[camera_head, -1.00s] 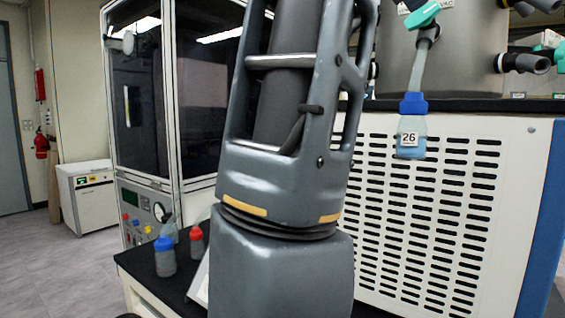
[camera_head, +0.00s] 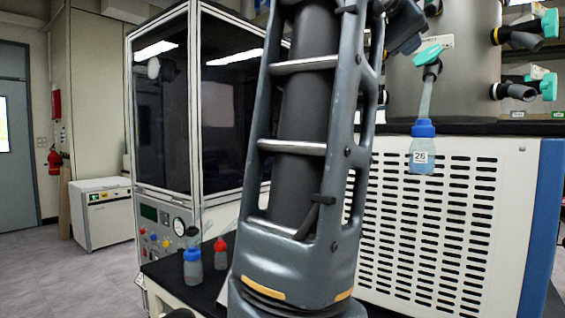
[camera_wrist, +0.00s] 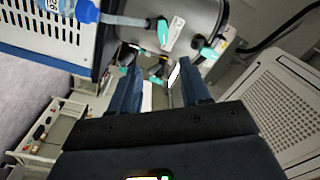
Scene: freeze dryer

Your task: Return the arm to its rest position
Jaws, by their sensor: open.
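My arm stands upright across the middle of the head view, and a dark part of it shows at the top, near the steel chamber. My gripper (camera_wrist: 160,90) is in the wrist view, its two fingers apart with nothing between them. The flask labelled 26 (camera_head: 423,157), with a blue cap and pale blue contents, hangs from a green-handled valve (camera_head: 428,55) on the chamber. It also shows at the top left of the wrist view (camera_wrist: 62,7), clear of my fingers. My gripper's fingers are not clearly seen in the head view.
The steel chamber (camera_head: 445,75) carries several green-handled valves, above a white slotted housing (camera_head: 520,215). A blue-capped bottle (camera_head: 193,268) and a red-capped bottle (camera_head: 221,258) stand on the dark bench, left of my arm. A glass-fronted cabinet (camera_head: 160,110) stands behind. Floor is open at left.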

